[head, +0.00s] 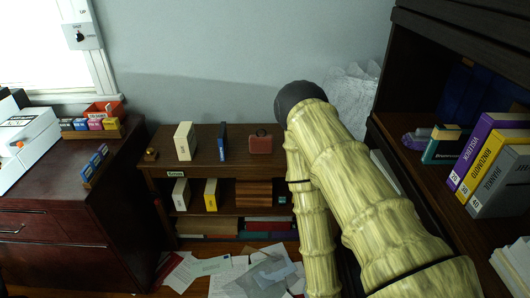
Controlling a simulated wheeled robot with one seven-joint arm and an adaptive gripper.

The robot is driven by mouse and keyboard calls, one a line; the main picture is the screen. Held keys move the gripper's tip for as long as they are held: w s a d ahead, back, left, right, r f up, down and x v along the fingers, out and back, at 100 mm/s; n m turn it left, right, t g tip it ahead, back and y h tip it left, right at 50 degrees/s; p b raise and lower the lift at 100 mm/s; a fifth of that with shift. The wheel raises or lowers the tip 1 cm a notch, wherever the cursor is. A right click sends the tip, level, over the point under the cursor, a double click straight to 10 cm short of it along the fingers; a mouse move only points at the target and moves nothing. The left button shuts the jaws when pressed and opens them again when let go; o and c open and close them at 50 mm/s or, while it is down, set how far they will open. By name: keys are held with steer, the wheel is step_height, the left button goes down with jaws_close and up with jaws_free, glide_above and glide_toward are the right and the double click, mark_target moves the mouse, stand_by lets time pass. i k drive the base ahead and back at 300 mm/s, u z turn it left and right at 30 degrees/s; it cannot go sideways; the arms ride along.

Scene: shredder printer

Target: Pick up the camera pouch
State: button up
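A small reddish-brown case with a dark handle or clasp on top (261,144), which looks like the camera pouch, stands upright on the top of a low wooden shelf (237,155). It is at the right part of that top, just left of my arm, and is fully visible. My yellow, ribbed arm rises from the lower right and folds at a dark joint near the picture's middle. My gripper is not visible in this view.
A blue book (222,142) and a cream box (185,141) stand left of the case. Papers (262,274) litter the floor before the shelf. A dark cabinet (52,210) is at left. A tall dark bookcase (412,172) with books stands at right.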

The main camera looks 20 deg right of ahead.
mark_target(258, 144)
steer(key=z, duration=0.7)
steer(key=i, duration=0.9)
steer(key=u, duration=0.2)
